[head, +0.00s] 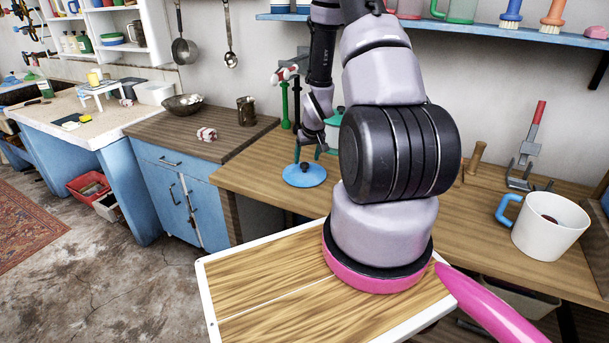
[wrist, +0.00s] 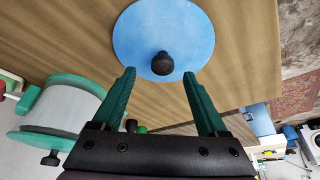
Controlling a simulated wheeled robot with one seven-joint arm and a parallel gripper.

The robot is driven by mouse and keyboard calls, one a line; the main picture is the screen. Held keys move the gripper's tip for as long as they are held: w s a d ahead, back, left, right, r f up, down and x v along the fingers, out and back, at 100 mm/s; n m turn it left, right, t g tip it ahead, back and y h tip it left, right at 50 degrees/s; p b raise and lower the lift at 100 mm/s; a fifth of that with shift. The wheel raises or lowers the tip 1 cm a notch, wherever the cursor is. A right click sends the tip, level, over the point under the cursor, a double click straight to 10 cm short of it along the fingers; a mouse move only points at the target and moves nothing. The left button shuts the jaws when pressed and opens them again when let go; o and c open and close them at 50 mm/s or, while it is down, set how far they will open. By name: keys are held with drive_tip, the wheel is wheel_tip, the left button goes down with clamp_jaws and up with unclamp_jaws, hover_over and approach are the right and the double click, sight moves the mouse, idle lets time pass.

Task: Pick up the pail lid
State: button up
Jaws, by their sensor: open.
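The pail lid is a flat blue disc (head: 304,176) with a small dark knob. It lies on the wooden worktop, near its front edge. In the wrist view the lid (wrist: 160,25) fills the top middle, and its black knob lies just beyond the gap between my fingertips. My gripper (wrist: 159,73) is open and empty, with its green fingers spread. In the head view my gripper (head: 309,150) hangs just above the lid; my arm partly hides the area behind it.
A white container with teal parts (wrist: 62,106) stands beside my gripper; it shows partly behind my arm in the head view (head: 334,125). A dark green stand (head: 285,105) is close at left. A white mug (head: 548,225) and a red-handled tool (head: 527,150) stand farther right.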

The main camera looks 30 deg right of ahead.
sight(305, 164)
drive_tip(key=x, duration=0.5)
drive_tip(key=shift+a, duration=0.2)
clamp_jaws()
